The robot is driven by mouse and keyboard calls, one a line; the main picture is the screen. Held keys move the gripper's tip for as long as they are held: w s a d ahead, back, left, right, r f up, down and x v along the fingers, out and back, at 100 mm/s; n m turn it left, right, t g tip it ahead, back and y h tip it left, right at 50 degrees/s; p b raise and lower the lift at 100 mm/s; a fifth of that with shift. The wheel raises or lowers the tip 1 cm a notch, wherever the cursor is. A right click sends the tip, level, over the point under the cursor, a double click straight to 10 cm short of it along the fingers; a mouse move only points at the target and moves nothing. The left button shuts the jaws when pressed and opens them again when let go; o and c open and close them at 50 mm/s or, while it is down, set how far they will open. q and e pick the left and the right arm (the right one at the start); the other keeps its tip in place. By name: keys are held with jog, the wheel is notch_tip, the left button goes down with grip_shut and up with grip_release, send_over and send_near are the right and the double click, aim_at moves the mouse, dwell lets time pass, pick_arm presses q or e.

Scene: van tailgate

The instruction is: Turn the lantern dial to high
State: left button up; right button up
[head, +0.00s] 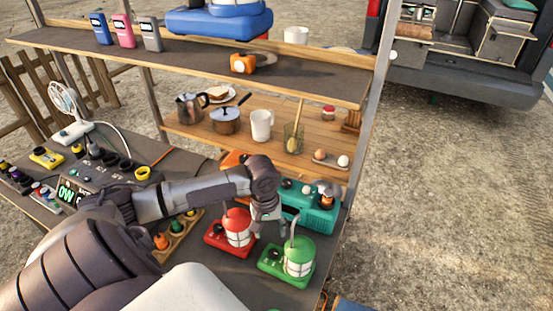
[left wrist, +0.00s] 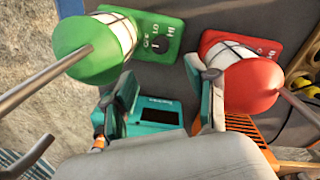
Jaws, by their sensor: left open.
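A red lantern (head: 237,228) and a green lantern (head: 298,256) stand side by side on the dark bench, each on a flat base of its own colour. In the left wrist view the green lantern (left wrist: 95,45) is at upper left and the red lantern (left wrist: 252,80) at right. The green base has a dial (left wrist: 155,42) marked OFF, LO and HI; its exact setting is too small to tell. On the red base an HI mark shows, and the dial is partly hidden. My left gripper (head: 270,224) is open and empty, between and behind the lanterns. My right gripper is out of view.
A teal device (head: 318,210) stands just behind the lanterns, with an orange slotted thing (left wrist: 252,130) beside it. A wooden shelf (head: 200,140) with pots and a mug is at the back. Several small devices crowd the bench's left side.

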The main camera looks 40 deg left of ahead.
pick_arm(q)
send_over(273, 253)
jog(key=f, duration=0.5)
jog(key=shift+s+a+f, duration=0.15)
jog(key=shift+s+f, duration=0.2)
jog(key=f, duration=0.3)
jog(key=shift+w+p, duration=0.3)
jog(key=shift+w, duration=0.05)
notch_tip(273, 253, down, 2)
jog(key=shift+f, duration=0.3)
jog(key=shift+c, duration=0.5)
jog(key=c, duration=0.5)
grip_shut()
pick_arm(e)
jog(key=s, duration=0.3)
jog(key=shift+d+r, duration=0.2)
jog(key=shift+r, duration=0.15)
